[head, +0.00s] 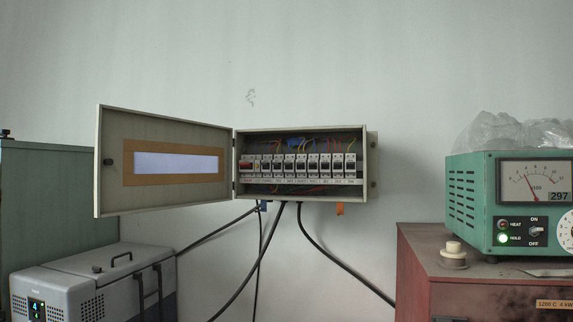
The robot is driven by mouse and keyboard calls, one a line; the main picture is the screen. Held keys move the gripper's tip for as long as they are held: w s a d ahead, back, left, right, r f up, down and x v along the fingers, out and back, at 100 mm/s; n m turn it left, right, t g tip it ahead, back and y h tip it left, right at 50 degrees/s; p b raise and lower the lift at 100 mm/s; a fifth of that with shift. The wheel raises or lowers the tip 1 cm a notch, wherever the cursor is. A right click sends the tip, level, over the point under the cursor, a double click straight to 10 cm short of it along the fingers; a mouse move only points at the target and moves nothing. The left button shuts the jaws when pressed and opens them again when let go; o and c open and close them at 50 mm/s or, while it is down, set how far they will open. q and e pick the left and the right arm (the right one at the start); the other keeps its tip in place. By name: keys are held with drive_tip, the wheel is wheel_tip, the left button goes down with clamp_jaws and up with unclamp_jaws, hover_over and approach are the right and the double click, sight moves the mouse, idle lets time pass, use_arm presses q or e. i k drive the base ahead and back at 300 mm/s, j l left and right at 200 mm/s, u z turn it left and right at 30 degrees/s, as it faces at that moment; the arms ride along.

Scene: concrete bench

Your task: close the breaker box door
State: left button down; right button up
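The breaker box (371,160) is mounted on the wall in the middle of the head view. Its door (175,194) is hinged on the box's left side and stands wide open, swung out to the left. The door is pale grey with a brown-framed window (176,163) and a dark round knob or latch (109,162) near its free edge. Inside the box a row of breakers (300,165) and coloured wires is exposed. Neither of my grippers is in view.
Black cables (259,255) hang below the box. A grey case (95,284) stands at lower left, near a green cabinet (40,205). At right a green meter unit (476,205) sits on a red cabinet (415,270). The wall around the box is bare.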

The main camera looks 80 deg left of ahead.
sight(121, 188)
drive_tip(key=k+j+u, duration=0.25)
drive_tip(key=u, duration=0.15)
drive_tip(key=k+j+u, duration=0.2)
drive_tip(key=j+u, duration=0.25)
drive_tip(key=k+j, duration=0.15)
drive_tip(key=j, duration=0.25)
drive_tip(key=k+j+u, duration=0.1)
drive_tip(key=j, duration=0.35)
drive_tip(key=k+j, duration=0.2)
drive_tip(key=j, duration=0.2)
drive_tip(key=k+j+u, duration=0.1)
drive_tip(key=j, duration=0.35)
drive_tip(key=k+j+u, duration=0.1)
drive_tip(key=j, duration=0.35)
drive_tip(key=k+j, duration=0.2)
drive_tip(key=j, duration=0.25)
